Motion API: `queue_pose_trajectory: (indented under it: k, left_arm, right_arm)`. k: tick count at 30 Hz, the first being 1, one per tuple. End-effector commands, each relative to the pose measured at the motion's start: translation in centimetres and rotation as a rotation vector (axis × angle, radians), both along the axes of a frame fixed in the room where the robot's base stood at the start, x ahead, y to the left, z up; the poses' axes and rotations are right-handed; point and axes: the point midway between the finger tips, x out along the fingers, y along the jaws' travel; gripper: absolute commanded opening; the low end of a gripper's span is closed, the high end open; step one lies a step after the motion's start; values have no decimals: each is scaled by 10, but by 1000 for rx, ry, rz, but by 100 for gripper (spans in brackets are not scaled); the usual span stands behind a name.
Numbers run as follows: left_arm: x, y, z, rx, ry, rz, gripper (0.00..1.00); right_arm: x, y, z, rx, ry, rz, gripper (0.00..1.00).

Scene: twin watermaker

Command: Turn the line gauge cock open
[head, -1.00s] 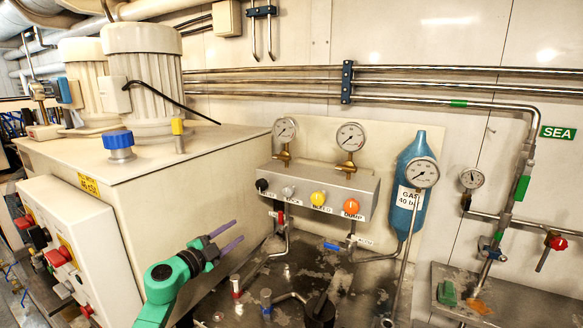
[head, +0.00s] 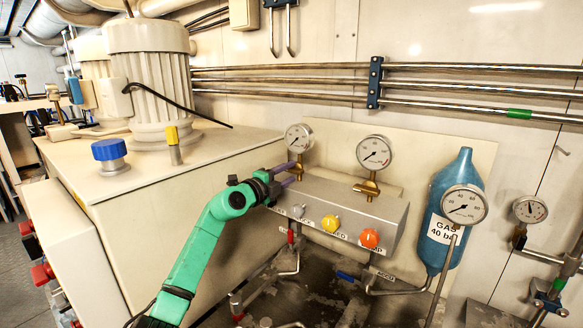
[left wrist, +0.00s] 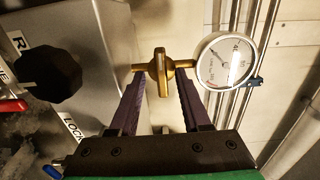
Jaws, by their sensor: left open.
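There my gripper mostly hides the cock. My left gripper (head: 289,172) is open, with its purple fingers pointing at the cock. In the left wrist view, the handle lies between and just beyond the fingertips; I cannot tell whether they touch it. My right gripper is out of view.
The manifold (head: 385,215) carries a second gauge on a brass cock (head: 367,188), a yellow knob (head: 330,224) and an orange knob (head: 369,238). A black knob (left wrist: 50,75) is close left in the wrist view. A blue gas bottle (head: 468,180) stands right.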

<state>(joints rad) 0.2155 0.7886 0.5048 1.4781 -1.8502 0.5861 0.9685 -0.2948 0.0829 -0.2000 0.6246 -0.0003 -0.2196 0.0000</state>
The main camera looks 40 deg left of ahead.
Motion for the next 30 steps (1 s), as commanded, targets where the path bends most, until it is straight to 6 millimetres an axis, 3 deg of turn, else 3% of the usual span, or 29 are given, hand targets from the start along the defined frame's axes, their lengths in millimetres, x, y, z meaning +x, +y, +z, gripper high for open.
queue_pose_trajectory:
  k: [4, 11, 13, 15, 16, 30]
  left_arm:
    - [14, 1, 0, 0, 0, -1, 48]
    - [15, 1, -1, 1, 0, -1, 48]
    - [15, 1, -1, 0, 1, -2, 28]
    - [15, 1, -1, 0, 1, -2, 2]
    - [15, 1, -1, 0, 1, -2, 0]
    - [15, 1, -2, 59, 10, -2, 0]
  right_arm:
    - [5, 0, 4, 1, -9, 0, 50]
    - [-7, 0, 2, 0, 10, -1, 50]
    - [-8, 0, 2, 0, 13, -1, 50]
    - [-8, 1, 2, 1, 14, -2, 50]
    - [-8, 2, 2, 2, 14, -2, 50]
    - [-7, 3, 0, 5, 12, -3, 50]
